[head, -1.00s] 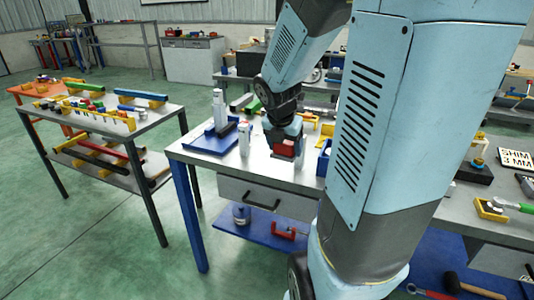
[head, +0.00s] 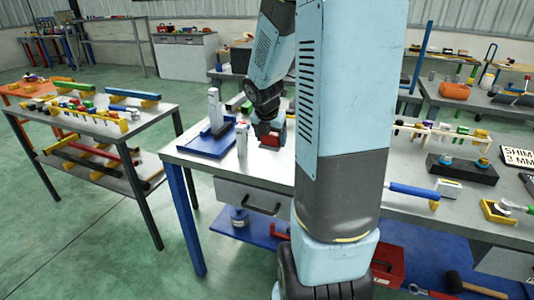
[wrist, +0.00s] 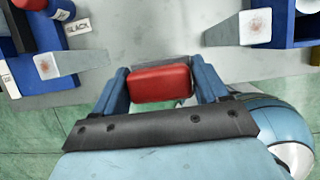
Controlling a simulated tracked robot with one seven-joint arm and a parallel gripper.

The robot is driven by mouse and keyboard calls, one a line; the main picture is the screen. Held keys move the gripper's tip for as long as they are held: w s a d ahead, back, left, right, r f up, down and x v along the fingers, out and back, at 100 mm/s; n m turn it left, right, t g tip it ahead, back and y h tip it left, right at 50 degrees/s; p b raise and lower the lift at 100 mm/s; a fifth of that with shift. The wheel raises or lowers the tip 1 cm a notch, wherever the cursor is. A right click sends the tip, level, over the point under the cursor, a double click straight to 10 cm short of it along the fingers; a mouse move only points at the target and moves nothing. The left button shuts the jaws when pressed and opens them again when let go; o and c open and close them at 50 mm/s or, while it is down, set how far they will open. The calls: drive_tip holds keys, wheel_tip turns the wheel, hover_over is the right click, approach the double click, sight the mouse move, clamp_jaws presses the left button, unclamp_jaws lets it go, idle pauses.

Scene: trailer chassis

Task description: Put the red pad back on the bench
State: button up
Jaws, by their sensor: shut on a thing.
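The red pad (head: 270,139) is a small rounded red block, seen low over the grey bench top (head: 235,170) near the bench's left half. My gripper (head: 268,131) is shut on it. In the wrist view the red pad (wrist: 160,83) sits between the two blue fingers of my gripper (wrist: 163,85), with the bench's front edge behind it. I cannot tell whether the pad touches the bench top. My arm hides part of the bench to the right of the pad.
A blue stand with a grey upright (head: 214,112) and a pale bottle-like piece (head: 242,139) stand left of my gripper. Bare bench top lies at front left.

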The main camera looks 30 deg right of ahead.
drive_tip(key=w+f, duration=0.1)
drive_tip(key=f, duration=0.1)
drive_tip(key=w+d+f, duration=0.1)
drive_tip(key=w+f, duration=0.1)
drive_tip(key=w+d+f, duration=0.1)
drive_tip(key=f, duration=0.1)
drive_tip(key=shift+w, duration=0.4)
drive_tip(key=shift+w+d+f, duration=0.1)
drive_tip(key=shift+f, duration=1.5)
drive_tip(key=o, duration=1.3)
drive_tip(key=shift+f, duration=0.1)
